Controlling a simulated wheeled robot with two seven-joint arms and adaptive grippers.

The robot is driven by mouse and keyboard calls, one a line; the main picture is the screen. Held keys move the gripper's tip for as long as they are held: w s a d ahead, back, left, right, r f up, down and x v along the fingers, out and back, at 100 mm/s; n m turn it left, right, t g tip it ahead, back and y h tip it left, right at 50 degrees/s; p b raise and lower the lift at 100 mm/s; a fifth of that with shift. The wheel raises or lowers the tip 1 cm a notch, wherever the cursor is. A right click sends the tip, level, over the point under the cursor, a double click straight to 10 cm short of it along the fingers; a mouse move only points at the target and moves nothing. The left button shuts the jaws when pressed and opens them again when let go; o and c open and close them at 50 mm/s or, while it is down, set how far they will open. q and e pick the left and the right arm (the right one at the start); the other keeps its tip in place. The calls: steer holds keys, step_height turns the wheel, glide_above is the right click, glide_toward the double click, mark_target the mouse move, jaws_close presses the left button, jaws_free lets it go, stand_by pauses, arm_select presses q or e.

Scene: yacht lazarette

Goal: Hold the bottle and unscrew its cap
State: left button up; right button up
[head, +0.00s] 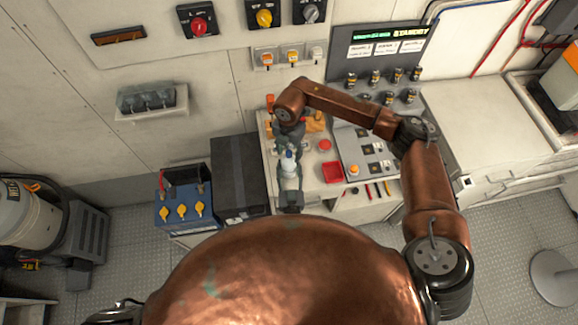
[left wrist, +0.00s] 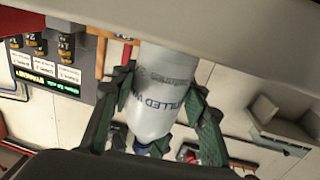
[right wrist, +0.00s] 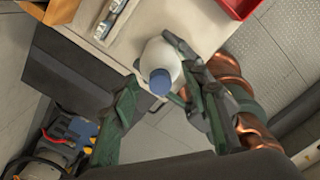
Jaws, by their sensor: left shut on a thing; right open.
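The white bottle (head: 289,167) with a blue cap (head: 289,154) is off the bench, in front of the control panel. In the left wrist view the bottle (left wrist: 160,85) shows printed lettering and sits between my left gripper's fingers (left wrist: 158,110), which are shut on its body. In the right wrist view the bottle (right wrist: 160,52) points its blue cap (right wrist: 160,82) towards the camera. My right gripper (right wrist: 165,98) is open, its fingers on either side of the cap and apart from it. In the head view my right gripper (head: 288,138) is just beyond the cap.
A blue battery (head: 183,203) and a dark box (head: 239,175) stand left of the bench. A red tray (head: 333,172) and switch panel (head: 362,150) lie to the right. Several tools (head: 377,190) lie along the front edge. My copper body hides the near floor.

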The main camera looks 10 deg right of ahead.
steer(key=shift+r, duration=3.8)
arm_select(q)
steer(key=o, duration=1.6)
steer(key=shift+c, duration=0.2)
